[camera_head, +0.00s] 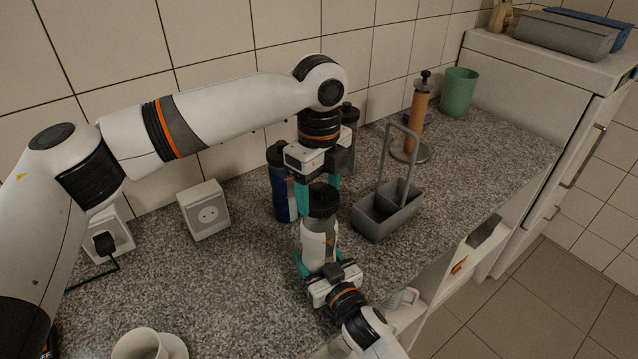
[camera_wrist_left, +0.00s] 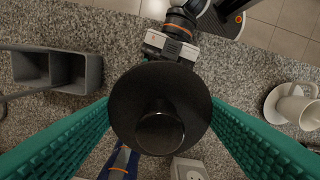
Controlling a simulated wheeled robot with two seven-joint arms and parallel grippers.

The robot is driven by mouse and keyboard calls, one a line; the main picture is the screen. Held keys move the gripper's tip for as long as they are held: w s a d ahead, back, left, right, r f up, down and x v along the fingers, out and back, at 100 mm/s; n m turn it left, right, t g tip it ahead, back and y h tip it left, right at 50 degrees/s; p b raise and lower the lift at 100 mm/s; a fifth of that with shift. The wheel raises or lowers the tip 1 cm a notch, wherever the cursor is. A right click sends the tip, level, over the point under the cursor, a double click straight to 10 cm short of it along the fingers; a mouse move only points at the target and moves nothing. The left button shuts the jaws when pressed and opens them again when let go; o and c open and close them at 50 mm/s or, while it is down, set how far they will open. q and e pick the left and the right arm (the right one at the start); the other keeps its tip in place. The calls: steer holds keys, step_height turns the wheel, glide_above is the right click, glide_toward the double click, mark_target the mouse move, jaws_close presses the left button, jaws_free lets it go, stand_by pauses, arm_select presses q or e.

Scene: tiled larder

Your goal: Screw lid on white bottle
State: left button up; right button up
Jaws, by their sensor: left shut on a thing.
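The white bottle (camera_head: 318,247) stands upright near the middle of the counter, with a grey translucent upper part. The round black lid (camera_head: 323,201) with a central knob is at the bottle's mouth. I cannot tell whether it is seated or slightly above. My left gripper (camera_head: 318,193) points down from above, shut on the lid. In the left wrist view the lid (camera_wrist_left: 160,88) fills the space between the teal fingers and hides the bottle. My right gripper (camera_head: 322,262) comes from the front, its teal fingers around the bottle's lower part; the far finger is mostly hidden.
A blue bottle (camera_head: 284,190) stands just behind left, and a dark-topped bottle (camera_head: 349,118) behind my left wrist. A grey handled caddy (camera_head: 372,222) is close on the right. A socket block (camera_head: 204,211) and a white cup (camera_head: 139,345) are left.

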stand_by(0.4)
arm_select(q)
steer(key=shift+f, duration=0.85)
steer(key=shift+f, duration=0.55)
arm_select(e)
jaws_close()
arm_select(q)
steer(key=m, duration=0.5)
steer(key=shift+m, duration=0.3)
steer(key=m, duration=1.4)
steer(key=shift+m, duration=0.4)
